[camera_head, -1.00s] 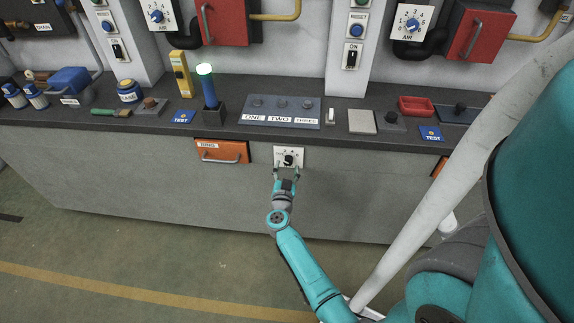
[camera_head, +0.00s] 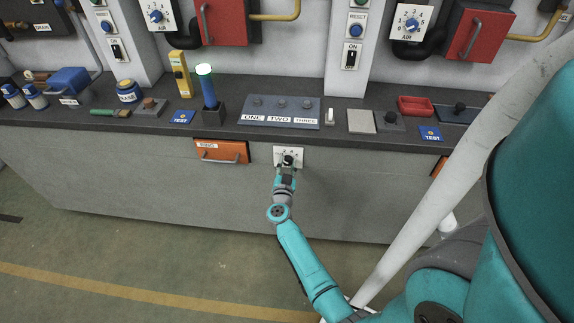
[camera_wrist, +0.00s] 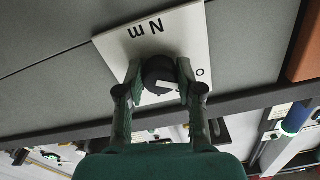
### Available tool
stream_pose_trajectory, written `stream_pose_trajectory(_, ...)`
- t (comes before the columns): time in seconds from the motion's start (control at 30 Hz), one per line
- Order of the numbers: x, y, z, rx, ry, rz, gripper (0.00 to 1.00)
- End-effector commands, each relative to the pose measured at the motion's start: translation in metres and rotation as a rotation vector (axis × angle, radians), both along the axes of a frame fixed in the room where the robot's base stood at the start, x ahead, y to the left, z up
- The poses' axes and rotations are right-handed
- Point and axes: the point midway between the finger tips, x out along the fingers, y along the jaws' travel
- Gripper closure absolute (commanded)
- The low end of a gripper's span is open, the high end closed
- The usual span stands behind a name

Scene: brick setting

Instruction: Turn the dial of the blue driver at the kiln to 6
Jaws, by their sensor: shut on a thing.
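A white dial plate (camera_head: 278,153) is on the front face of the counter, below its edge. In the wrist view the plate (camera_wrist: 120,45) is marked "N m" and looks upside down. Its black round dial (camera_wrist: 158,75) has a white mark; most of the numbers are hidden or out of view. My gripper (camera_wrist: 159,78) is shut on the dial, one finger on each side. In the head view my gripper (camera_head: 287,168) reaches the dial from below. The blue driver (camera_head: 209,93) stands upright in a dark holder on the counter, its top lit green.
An orange drawer (camera_head: 221,151) with a handle is left of the plate. A grey panel (camera_head: 280,111) labelled ONE, TWO, THREE lies on the counter above. AIR dials (camera_head: 411,23) and red boxes are on the wall.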

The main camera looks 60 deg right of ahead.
Motion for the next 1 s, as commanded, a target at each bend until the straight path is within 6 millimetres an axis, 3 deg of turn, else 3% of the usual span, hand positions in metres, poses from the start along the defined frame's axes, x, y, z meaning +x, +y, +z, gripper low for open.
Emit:
stream_pose_trajectory(0.37, 0.0003, 0.0001, 0.0003, 0.060, -0.143, -0.001, 0.99)
stream_pose_trajectory(1.0, 0.0016, 0.0007, 0.0015, 0.286, -0.693, -0.001, 0.99)
